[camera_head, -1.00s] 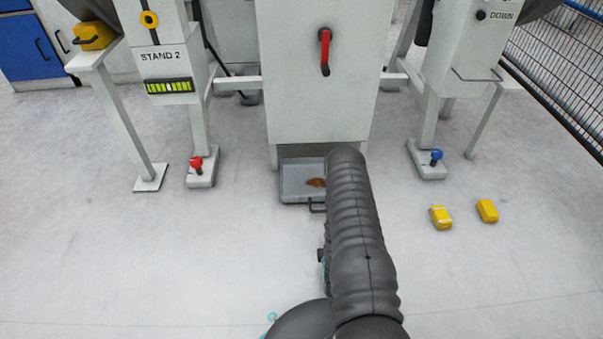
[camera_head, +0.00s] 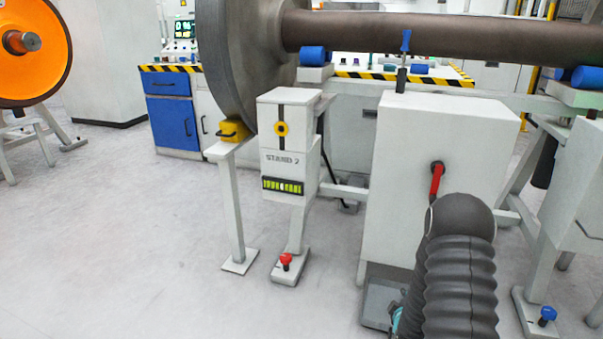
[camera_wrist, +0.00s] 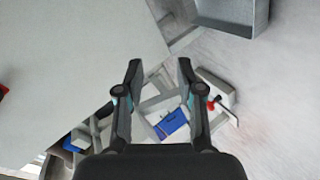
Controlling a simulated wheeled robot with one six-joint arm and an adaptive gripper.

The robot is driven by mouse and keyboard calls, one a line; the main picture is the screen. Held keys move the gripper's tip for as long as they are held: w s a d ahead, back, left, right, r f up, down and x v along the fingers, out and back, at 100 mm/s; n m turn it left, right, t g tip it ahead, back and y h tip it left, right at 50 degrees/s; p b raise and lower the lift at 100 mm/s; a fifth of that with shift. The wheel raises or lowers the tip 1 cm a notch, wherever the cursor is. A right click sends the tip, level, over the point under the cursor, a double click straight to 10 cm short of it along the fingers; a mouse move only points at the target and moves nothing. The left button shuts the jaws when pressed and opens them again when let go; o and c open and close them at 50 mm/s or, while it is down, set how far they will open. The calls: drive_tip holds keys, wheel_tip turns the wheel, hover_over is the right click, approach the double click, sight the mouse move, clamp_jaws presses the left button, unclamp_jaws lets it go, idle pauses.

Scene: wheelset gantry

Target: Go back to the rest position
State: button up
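My gripper (camera_wrist: 157,85) shows in the wrist view with its two fingers spread apart and nothing between them. In the head view my arm rises at the lower right in front of the white cabinet (camera_head: 400,180), and the gripper itself is hidden. The cabinet has a red lever handle (camera_head: 437,181). In the wrist view a large pale panel (camera_wrist: 60,60) fills the left, a grey tray (camera_wrist: 240,14) is at the top right, and a red knob (camera_wrist: 213,103) sits on a foot to the right of the fingers.
A stand marked STAND 2 (camera_head: 285,160) has a red knob (camera_head: 286,260) at its foot. A yellow block (camera_head: 233,130) tops a post beside it. A wheelset axle (camera_head: 390,33) spans above. A blue knob (camera_head: 547,315) is at lower right. Floor (camera_head: 120,240) at left is clear.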

drive_tip(key=s+a+r+m+g+y+p, duration=0.1)
drive_tip(key=s+a+r+m, duration=0.15)
drive_tip(key=r, duration=0.75)
drive_tip(key=s+a+r+m+g+p, duration=0.1)
drive_tip(key=s+a+r, duration=0.2)
drive_tip(key=r, duration=0.6)
drive_tip(key=s+a+r+m+g+y+p, duration=0.1)
drive_tip(key=s+a+r+m, duration=0.15)
drive_tip(key=r, duration=0.75)
drive_tip(key=s+a+r+m+g, duration=0.1)
drive_tip(key=s+r, duration=0.3)
drive_tip(key=s, duration=0.4)
drive_tip(key=s+a+r+m+g+p, duration=0.1)
drive_tip(key=s+a+r+m, duration=0.1)
drive_tip(key=s, duration=0.7)
drive_tip(key=s+a+r+m+g+p, duration=0.1)
drive_tip(key=s+a+r, duration=0.3)
drive_tip(key=s, duration=0.5)
wheel_tip(320, 180, up, 2)
drive_tip(key=shift+s+g+y, duration=0.2)
drive_tip(key=shift+g+y, duration=0.2)
